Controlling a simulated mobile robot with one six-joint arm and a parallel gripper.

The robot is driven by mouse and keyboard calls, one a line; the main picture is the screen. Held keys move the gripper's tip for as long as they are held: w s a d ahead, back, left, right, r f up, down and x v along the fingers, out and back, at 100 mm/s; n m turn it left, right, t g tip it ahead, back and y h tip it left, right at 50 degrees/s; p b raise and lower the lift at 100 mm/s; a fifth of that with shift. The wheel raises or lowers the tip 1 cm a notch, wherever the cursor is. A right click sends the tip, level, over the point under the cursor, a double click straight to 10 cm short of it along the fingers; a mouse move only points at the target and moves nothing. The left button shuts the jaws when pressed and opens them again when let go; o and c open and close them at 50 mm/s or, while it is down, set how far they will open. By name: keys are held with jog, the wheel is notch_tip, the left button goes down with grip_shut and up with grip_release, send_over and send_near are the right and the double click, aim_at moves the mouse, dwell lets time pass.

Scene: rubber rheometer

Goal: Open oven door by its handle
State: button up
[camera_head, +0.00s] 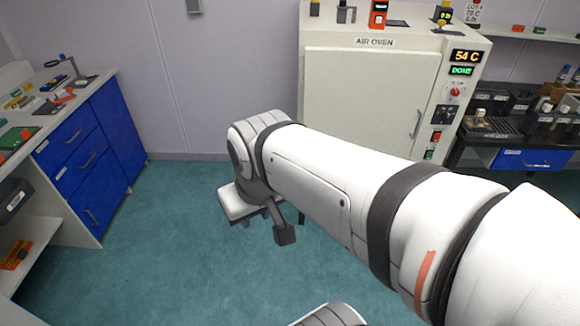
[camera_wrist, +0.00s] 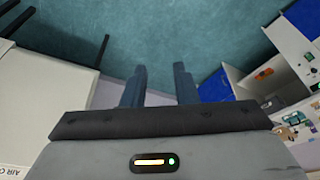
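The white air oven (camera_head: 375,42) stands at the back right in the head view, with its door (camera_head: 355,95) shut. The slim vertical door handle (camera_head: 417,123) is near the door's right edge. My arm crosses in front of the oven and hides the door's lower part. My gripper (camera_wrist: 159,68) is open in the wrist view, its two dark fingers apart with nothing between them. It is away from the handle. The oven also shows at the left of the wrist view (camera_wrist: 45,90), beside the fingers; I cannot make out the handle there.
The oven's panel display (camera_head: 466,57) reads 54 C and DONE. A blue-fronted bench (camera_head: 85,150) stands at the left, and a dark bench with a blue drawer (camera_head: 535,159) at the right. Several small items stand on the oven top. The teal floor (camera_head: 160,230) between is clear.

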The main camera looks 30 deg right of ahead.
jog(key=w+d+f+n+g+h+b, duration=0.2)
jog(key=w+d+f+n+h, duration=0.35)
jog(key=f, duration=0.35)
jog(key=w+d+f+n+g+h+b, duration=0.2)
jog(key=w+d+f+n+g+h, duration=0.15)
jog(key=d+f+n+h, duration=0.3)
jog(key=w+d+f+n+g+h+b, duration=0.1)
jog(key=w+d+f+n+h, duration=0.3)
jog(key=w+d+f+h, duration=0.45)
jog(key=s+d+f+y+p, duration=0.1)
jog(key=s+d+f+y, duration=0.1)
jog(key=s+d, duration=0.2)
jog(key=shift+d+y, duration=0.35)
jog(key=shift+d, duration=0.9)
jog(key=shift+c, duration=0.6)
grip_shut()
jog(key=shift+c, duration=2.2)
grip_release()
